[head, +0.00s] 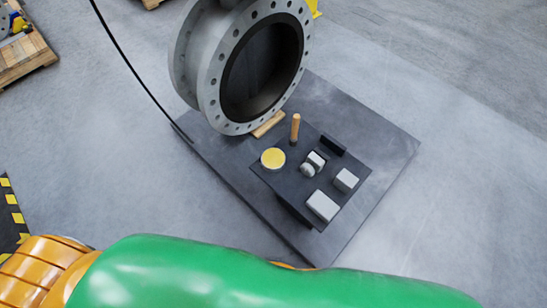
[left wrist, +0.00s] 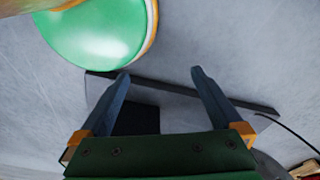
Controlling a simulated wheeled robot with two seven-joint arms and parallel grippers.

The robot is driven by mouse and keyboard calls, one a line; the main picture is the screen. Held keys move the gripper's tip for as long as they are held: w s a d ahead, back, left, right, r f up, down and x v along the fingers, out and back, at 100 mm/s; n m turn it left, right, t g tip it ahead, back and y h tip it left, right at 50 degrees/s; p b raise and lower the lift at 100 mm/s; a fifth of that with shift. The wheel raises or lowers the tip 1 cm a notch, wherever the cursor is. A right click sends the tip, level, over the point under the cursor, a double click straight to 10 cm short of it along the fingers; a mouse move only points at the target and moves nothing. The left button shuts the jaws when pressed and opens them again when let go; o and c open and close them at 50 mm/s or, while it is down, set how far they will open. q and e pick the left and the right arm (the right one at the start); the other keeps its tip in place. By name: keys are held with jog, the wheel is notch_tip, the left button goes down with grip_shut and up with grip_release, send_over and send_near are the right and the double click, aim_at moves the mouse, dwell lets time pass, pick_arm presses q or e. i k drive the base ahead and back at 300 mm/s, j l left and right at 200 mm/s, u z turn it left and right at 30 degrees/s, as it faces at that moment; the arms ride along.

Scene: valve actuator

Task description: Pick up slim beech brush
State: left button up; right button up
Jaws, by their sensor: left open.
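The slim beech brush (head: 295,127) stands upright on the dark square tabletop (head: 262,174), near its back corner below the valve. Its handle is light wood, and its lower end looks dark. In the left wrist view my left gripper (left wrist: 158,76) is open, with nothing between its fingertips. I cannot make out the brush in that view. My left gripper does not show in the head view, so its distance from the brush is unclear. My right gripper is in neither view.
A yellow-topped tin (head: 273,158) stands left of the brush. The large flanged valve (head: 211,75) rises behind. My green and orange arm covers the front.

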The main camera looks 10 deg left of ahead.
aim_at(296, 119)
jog(key=j+z, duration=0.7)
jog(key=j, duration=0.2)
jog(key=j+z, duration=0.35)
jog(key=k+j, duration=0.05)
jog(key=j, duration=0.05)
